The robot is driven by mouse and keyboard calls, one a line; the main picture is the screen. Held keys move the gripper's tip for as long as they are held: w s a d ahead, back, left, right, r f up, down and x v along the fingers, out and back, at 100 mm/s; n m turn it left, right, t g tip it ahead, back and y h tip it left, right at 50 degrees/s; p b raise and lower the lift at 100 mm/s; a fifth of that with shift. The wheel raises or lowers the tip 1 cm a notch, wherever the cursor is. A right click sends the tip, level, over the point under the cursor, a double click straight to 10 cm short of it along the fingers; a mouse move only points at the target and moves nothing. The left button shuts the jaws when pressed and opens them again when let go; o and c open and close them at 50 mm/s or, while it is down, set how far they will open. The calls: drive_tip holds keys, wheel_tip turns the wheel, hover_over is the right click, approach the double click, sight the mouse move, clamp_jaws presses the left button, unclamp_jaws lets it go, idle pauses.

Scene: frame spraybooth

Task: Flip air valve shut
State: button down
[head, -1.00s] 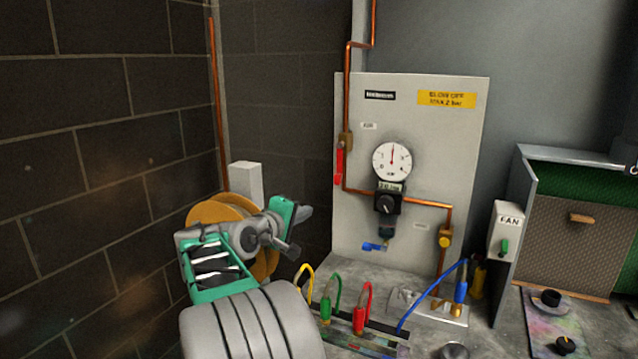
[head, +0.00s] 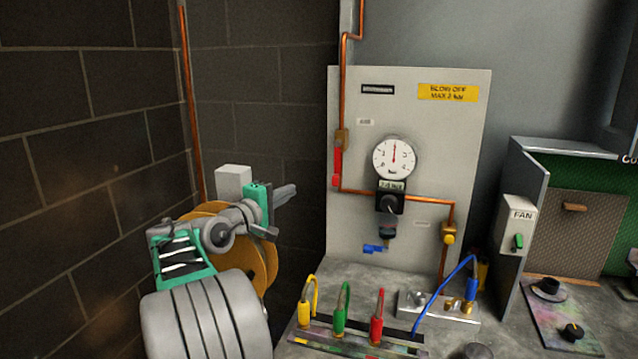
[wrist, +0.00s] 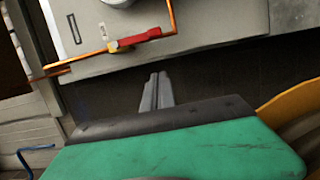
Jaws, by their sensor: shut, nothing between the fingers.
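The air valve's red lever (head: 337,167) is on the left edge of the grey panel, below the AIR label. It hangs down, in line with the vertical copper pipe. In the wrist view the red lever (wrist: 140,38) lies along the copper pipe, beyond my fingertips. My gripper (head: 287,193) is to the left of the panel and a little lower than the lever, pointing right. Its fingers are together and empty, and they also show in the wrist view (wrist: 158,88). They look apart from the lever.
A pressure gauge (head: 394,158), a regulator (head: 390,198) and a small blue tap (head: 374,248) are on the panel (head: 460,140). An orange hose reel (head: 262,258) is behind my arm. Yellow, green and red hose couplings (head: 377,328) stand on the bench below. A brick wall is at left.

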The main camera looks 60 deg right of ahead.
sight(337, 163)
drive_tip(key=s+d+p, duration=0.2)
drive_tip(key=s+d, duration=0.2)
drive_tip(key=d, duration=0.6)
drive_tip(key=shift+s+d+p, duration=0.3)
drive_tip(key=shift+s+p, duration=0.05)
drive_tip(key=shift+p, duration=0.05)
drive_tip(key=shift+s, duration=0.15)
